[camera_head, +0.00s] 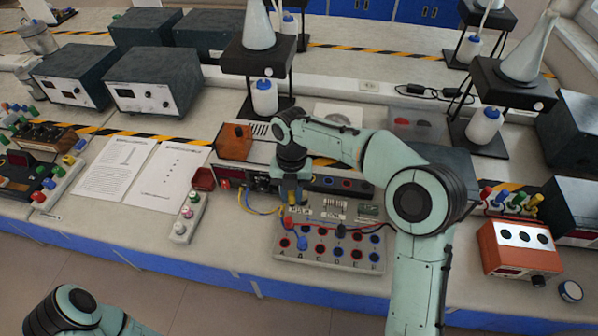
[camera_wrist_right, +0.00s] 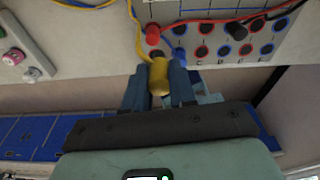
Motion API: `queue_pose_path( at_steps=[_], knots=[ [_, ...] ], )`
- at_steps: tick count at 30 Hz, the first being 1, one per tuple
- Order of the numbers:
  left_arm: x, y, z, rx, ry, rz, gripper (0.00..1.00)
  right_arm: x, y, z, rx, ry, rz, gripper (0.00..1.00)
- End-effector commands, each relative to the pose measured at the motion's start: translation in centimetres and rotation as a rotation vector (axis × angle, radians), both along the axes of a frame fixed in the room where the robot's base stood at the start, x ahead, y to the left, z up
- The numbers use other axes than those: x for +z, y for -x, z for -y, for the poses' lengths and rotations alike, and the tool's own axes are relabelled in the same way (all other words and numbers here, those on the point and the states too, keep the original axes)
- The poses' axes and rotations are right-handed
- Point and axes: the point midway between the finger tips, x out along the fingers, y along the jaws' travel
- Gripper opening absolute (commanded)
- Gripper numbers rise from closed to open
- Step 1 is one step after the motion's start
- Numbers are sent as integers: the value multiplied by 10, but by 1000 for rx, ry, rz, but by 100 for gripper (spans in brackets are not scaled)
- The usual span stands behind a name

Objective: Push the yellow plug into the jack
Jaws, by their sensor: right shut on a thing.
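The yellow plug (camera_wrist_right: 158,77) is between the fingers of my right gripper (camera_wrist_right: 160,88), which is shut on it. Its yellow cable runs up past the red plug in the right wrist view. In the head view my right gripper (camera_head: 292,200) points down over the rear left part of the grey jack panel (camera_head: 328,262), and the yellow plug is hard to make out there. The panel has rows of red and dark jacks. The plug appears apart from the jacks; which jack lies under it I cannot tell. My left gripper is out of view.
A red plug (camera_head: 288,223), a blue plug (camera_head: 302,243) and a black plug (camera_head: 341,231) stand in the panel close by, with loose cables around. A small strip with buttons (camera_head: 188,218) lies left of the panel. Printed sheets (camera_head: 165,180) lie further left.

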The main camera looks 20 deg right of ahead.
Motion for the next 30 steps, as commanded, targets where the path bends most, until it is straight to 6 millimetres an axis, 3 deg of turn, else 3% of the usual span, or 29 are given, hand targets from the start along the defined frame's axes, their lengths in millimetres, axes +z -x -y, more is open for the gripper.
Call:
queue_pose_path(
  at_steps=[3, 12, 21, 30],
  knots=[
    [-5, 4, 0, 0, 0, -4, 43, -13, 20, -16, 235, 1, -3, 0],
    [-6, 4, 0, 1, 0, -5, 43, -32, 53, -46, 688, 1, -1, 0],
    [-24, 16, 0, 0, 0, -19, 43, -80, 52, -44, 671, -1, -3, 0],
    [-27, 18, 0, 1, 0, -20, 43, -95, 50, -44, 669, 0, 1, 0]
  ],
)
